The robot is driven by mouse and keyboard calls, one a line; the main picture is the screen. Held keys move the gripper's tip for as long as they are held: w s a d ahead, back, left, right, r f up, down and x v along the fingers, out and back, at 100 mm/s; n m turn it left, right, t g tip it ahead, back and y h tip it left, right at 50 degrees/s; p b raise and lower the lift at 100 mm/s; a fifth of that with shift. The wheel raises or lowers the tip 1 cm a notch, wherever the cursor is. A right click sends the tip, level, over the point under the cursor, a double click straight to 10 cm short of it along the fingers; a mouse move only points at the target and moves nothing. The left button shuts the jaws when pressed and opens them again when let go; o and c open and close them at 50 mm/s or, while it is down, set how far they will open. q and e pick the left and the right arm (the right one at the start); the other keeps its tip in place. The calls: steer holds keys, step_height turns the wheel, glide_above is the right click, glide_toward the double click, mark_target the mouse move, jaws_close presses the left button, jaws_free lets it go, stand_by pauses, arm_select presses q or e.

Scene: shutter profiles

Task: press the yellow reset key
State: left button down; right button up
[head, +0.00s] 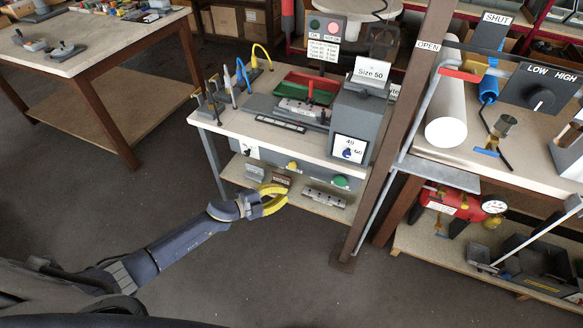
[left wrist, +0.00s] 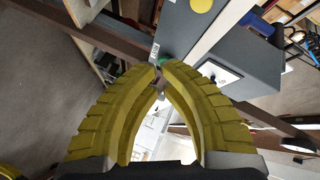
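A round yellow key (head: 292,166) is on the front panel below the worktop of the middle bench, between a black knob at its left and a green key (head: 341,181) at its right. In the left wrist view a yellow disc (left wrist: 201,5) shows at the top edge, on a grey panel. My left gripper (head: 286,195) has yellow fingers and is in front of the bench, below the yellow key in the picture and apart from it. In the left wrist view its fingertips (left wrist: 160,69) come together with nothing held. My right gripper is not in view.
The worktop (head: 230,128) holds a red-and-green tray, a grey box with a dial and upright tools. A lower shelf (head: 312,203) carries metal profiles. A brown post (head: 385,150) stands at the right. The floor before the bench is clear.

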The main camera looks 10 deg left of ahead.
mark_target(293, 165)
arm_select(q)
steer(key=w+d, duration=0.1)
steer(key=w, duration=0.7)
steer(key=shift+d, duration=0.2)
steer(key=shift+w, duration=0.1)
steer(key=c, duration=2.1)
jaws_free()
jaws_close()
steer(key=shift+w, duration=0.2)
steer(key=shift+w, duration=0.2)
